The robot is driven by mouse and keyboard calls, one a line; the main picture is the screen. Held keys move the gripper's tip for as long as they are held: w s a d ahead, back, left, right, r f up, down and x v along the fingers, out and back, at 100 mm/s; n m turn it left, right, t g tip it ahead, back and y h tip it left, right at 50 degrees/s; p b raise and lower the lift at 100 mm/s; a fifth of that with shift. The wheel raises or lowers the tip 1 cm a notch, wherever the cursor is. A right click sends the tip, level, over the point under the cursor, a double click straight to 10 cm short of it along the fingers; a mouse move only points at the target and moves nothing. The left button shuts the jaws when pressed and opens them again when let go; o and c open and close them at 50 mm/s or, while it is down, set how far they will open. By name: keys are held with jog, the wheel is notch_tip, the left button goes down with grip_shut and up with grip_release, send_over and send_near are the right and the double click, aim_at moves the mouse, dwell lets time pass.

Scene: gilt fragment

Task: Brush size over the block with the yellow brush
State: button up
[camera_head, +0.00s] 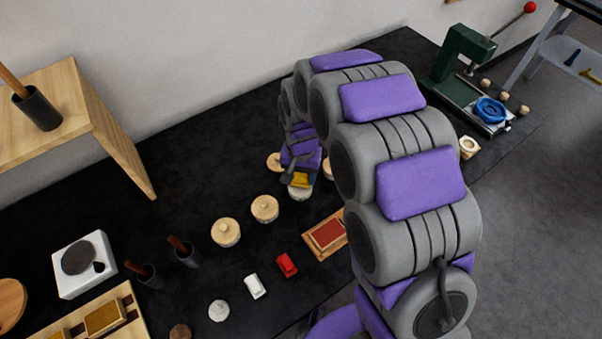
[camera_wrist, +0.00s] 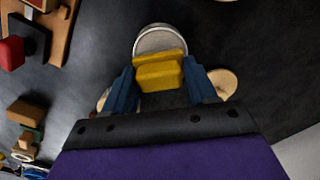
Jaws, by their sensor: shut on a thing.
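My gripper (camera_head: 302,170) is shut on the yellow brush (camera_head: 301,180), which also shows between the blue fingers in the wrist view (camera_wrist: 160,73). The brush is at a pale round pot (camera_head: 299,194), seen with a light rim in the wrist view (camera_wrist: 160,40). The brush overlaps the pot's near side in that view; I cannot tell whether its tip is inside. A wooden block with a red face (camera_head: 327,234) lies on the black table, nearer than the pot, partly hidden by my arm.
Wood-lidded pots (camera_head: 225,232) stand near the open pot, two more beside my gripper. A red piece (camera_head: 286,265) and a white piece (camera_head: 255,287) lie in front. Dark cups with handles (camera_head: 184,251) stand left. A green press (camera_head: 462,65) stands at the far right.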

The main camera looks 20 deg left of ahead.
aim_at(301, 173)
jog(key=shift+a+f, duration=0.1)
jog(key=shift+a, duration=0.15)
jog(key=shift+d+f, duration=0.2)
jog(key=shift+d, duration=0.05)
jog(key=shift+a+f, duration=0.15)
dwell(0.4)
jog(key=shift+f, duration=0.1)
dwell(1.3)
jog(key=shift+r+p, duration=1.7)
jog(key=shift+r, duration=1.85)
jog(key=shift+w, duration=0.1)
